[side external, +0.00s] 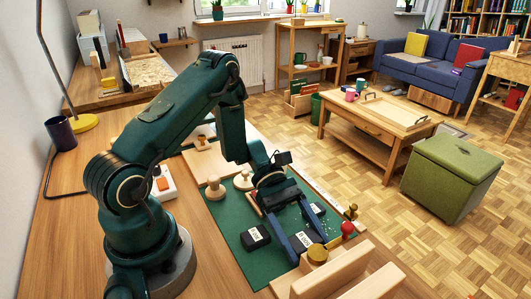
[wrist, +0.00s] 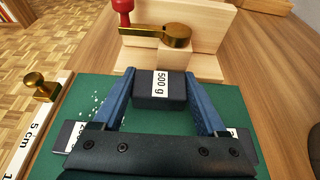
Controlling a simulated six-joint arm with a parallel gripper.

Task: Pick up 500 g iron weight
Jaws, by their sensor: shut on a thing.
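The 500 g iron weight (wrist: 160,91) is a dark block with a white "500 g" label, in the middle of the wrist view. My gripper (wrist: 160,98) has its two blue fingers shut on it, one against each side. In the side view my gripper (side external: 307,246) points down over the green mat (side external: 228,216), with the weight (side external: 306,238) between its fingertips. I cannot tell whether the weight touches the mat. Another dark labelled block (side external: 255,238) sits left of my gripper, and a further one (side external: 316,210) sits behind it; both are partly hidden under my gripper in the wrist view.
A wooden stand (side external: 345,268) is close by at the mat's front edge, with a brass piece (wrist: 170,33) and a red-knobbed piece (wrist: 123,12) near it. A ruler (wrist: 38,125) with a brass knob (wrist: 40,86) runs along the mat's side. Wooden knobbed pieces (side external: 214,188) stand behind.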

